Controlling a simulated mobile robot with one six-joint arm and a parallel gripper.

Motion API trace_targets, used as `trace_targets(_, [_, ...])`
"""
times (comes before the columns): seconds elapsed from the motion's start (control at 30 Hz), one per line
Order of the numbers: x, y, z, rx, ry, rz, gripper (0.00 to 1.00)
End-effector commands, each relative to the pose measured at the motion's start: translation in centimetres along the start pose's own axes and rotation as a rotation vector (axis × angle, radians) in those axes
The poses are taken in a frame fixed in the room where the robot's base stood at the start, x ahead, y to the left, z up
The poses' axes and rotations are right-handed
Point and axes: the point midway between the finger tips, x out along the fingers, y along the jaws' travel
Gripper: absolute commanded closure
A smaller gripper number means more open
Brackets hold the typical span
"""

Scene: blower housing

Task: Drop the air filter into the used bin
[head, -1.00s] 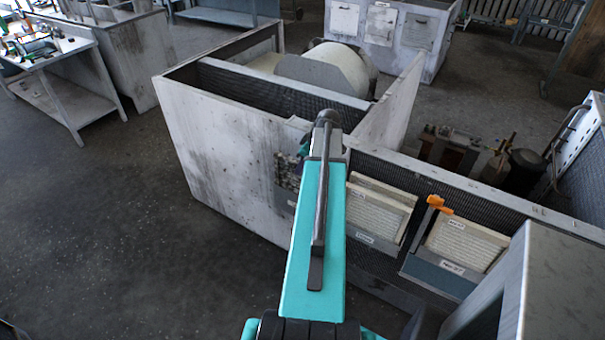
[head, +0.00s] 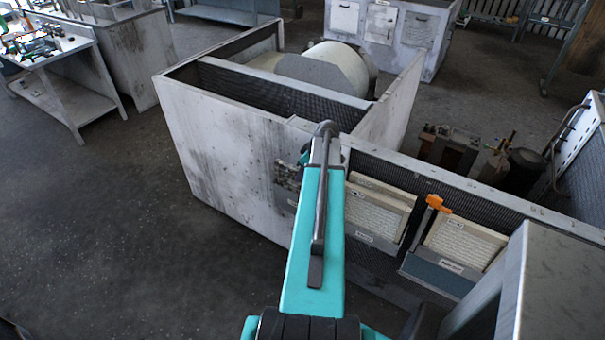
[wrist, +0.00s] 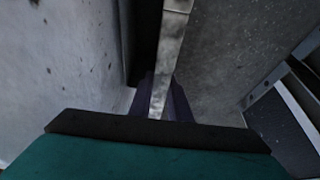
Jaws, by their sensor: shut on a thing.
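My gripper (wrist: 164,106) is mostly hidden behind my teal arm in the head view. In the wrist view its teal body and dark front bar fill the bottom. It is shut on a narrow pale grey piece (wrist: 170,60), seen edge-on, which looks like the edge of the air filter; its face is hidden. Dark purplish parts show on both sides of that edge. The gripper is close to the stained white housing wall (head: 225,165), with grey floor below. I cannot tell which container is the used bin; the labels are too small to read.
Pale pleated filters (head: 376,210) and (head: 466,243) stand in labelled holders on the dark mesh panel at right. An orange clip (head: 436,203) sits above one. A grey cabinet (head: 500,285) is close at lower right. The floor (head: 90,220) at left is clear.

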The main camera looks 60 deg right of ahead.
Motion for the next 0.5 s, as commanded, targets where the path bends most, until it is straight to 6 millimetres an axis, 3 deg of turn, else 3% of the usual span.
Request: trace_targets(0.5, [0.91,0.01,0.38,0.0,0.0,0.0,1.0])
